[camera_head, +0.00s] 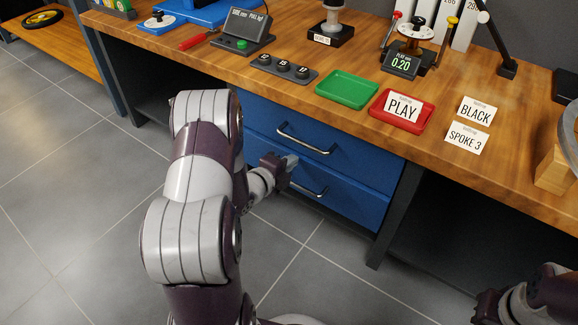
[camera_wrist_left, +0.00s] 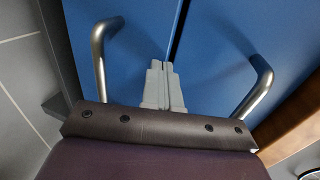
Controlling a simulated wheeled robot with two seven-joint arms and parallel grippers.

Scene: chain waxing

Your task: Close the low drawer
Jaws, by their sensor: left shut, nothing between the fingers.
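The low drawer (camera_head: 345,203) is the lower of two blue fronts under the bench, with a metal bar handle (camera_head: 310,190). Its front looks flush or nearly flush with the upper drawer (camera_head: 375,165); I cannot tell if a small gap is left. My left gripper (camera_head: 290,161) is shut and empty, at the low drawer's front near its top edge. In the left wrist view the fingertips (camera_wrist_left: 162,65) are by the seam between the fronts, between the lower handle (camera_wrist_left: 99,60) and the upper handle (camera_wrist_left: 257,88). Contact is unclear. My right gripper (camera_head: 487,305) shows partly at bottom right, fingers unclear.
The wooden bench top (camera_head: 300,95) overhangs the drawers and carries a green tray (camera_head: 347,90), a red tray (camera_head: 402,110) and label cards. A dark bench leg (camera_head: 398,215) stands right of the drawers. The grey floor (camera_head: 330,265) in front is clear.

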